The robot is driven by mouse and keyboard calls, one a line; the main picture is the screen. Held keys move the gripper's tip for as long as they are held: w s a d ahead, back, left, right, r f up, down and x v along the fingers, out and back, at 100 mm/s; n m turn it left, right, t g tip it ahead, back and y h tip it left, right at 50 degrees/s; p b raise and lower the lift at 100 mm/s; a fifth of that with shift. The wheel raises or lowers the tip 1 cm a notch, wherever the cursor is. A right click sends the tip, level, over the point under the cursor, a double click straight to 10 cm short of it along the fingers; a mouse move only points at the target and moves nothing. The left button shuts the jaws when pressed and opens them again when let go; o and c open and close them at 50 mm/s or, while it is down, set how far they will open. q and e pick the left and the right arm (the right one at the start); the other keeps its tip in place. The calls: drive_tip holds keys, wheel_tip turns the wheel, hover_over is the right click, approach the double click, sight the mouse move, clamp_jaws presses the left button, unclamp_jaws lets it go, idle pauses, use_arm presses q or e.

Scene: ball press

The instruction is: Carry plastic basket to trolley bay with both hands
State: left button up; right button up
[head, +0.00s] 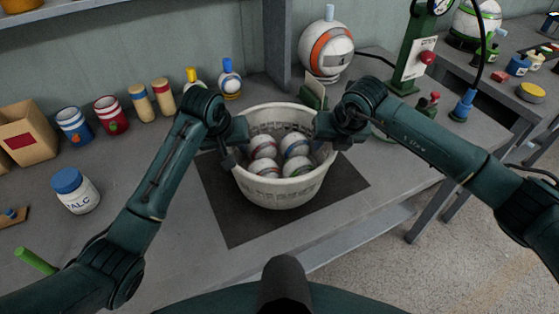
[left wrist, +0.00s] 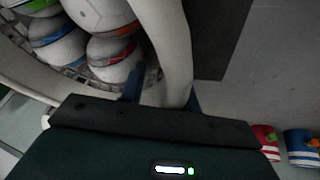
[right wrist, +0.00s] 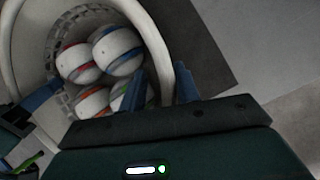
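The white plastic basket (head: 277,190) stands upright at the middle of the table, over a dark mat (head: 228,225). Several striped balls (head: 264,147) lie inside it. My left gripper (head: 233,150) is at the basket's left rim. In the left wrist view, its blue fingers (left wrist: 165,90) lie on both sides of the rim (left wrist: 165,35) and look shut on it. My right gripper (head: 325,128) is at the right rim. In the right wrist view, its fingers (right wrist: 161,88) also straddle the rim and look shut on it. The basket's underside is hidden. The trolley bay cannot be made out.
A talc jar (head: 75,190), striped cans (head: 110,115) and a cardboard box (head: 27,133) stand to the left. A large orange-striped ball (head: 326,49) and a green press (head: 413,55) are behind to the right. The table's front edge and open floor (head: 420,260) lie nearer me.

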use_arm(q)
clamp_jaws()
use_arm(e)
clamp_jaws()
use_arm(q)
drive_tip(key=shift+r, duration=0.1)
use_arm(e)
drive_tip(key=shift+r, duration=0.1)
